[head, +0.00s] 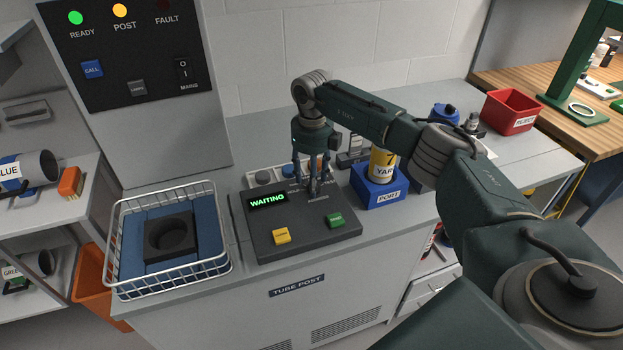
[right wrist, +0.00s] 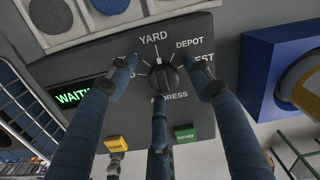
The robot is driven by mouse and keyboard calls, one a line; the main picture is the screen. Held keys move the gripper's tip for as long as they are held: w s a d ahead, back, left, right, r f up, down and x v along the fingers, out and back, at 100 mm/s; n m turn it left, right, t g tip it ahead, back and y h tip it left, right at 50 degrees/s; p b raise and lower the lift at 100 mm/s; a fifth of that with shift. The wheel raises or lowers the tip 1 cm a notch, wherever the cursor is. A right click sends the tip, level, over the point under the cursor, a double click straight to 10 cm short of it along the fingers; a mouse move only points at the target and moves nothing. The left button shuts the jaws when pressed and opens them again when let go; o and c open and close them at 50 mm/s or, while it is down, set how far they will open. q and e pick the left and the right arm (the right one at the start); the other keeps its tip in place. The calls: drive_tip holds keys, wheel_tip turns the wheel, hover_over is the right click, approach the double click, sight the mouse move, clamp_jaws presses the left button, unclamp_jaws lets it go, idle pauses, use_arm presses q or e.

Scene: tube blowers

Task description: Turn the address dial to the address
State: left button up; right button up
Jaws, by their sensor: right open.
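The address dial (right wrist: 168,80), a dark round knob, is on the dark control panel (head: 260,217). In the right wrist view its white mark points up, towards the YARD label (right wrist: 153,37). DEPOT and a partly covered label ending in EST are to its right; a finger hides most of the left label. My right gripper (head: 314,188) points down over the dial, and its open fingers (right wrist: 163,72) surround the knob. I cannot tell whether they touch it. A yellow carrier (head: 383,160) labelled YAR, partly hidden, stands in the blue port (head: 380,195). My left gripper is not in view.
The panel display (head: 267,199) reads WAITING. A yellow button (head: 281,236) and a green SEND button (head: 335,221) are near the panel's front. A wire basket (head: 205,270) stands left of the panel. A red bin (head: 509,112) is at the back right.

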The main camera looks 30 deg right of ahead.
wheel_tip(320, 180, up, 12)
idle(0.5)
idle(0.4)
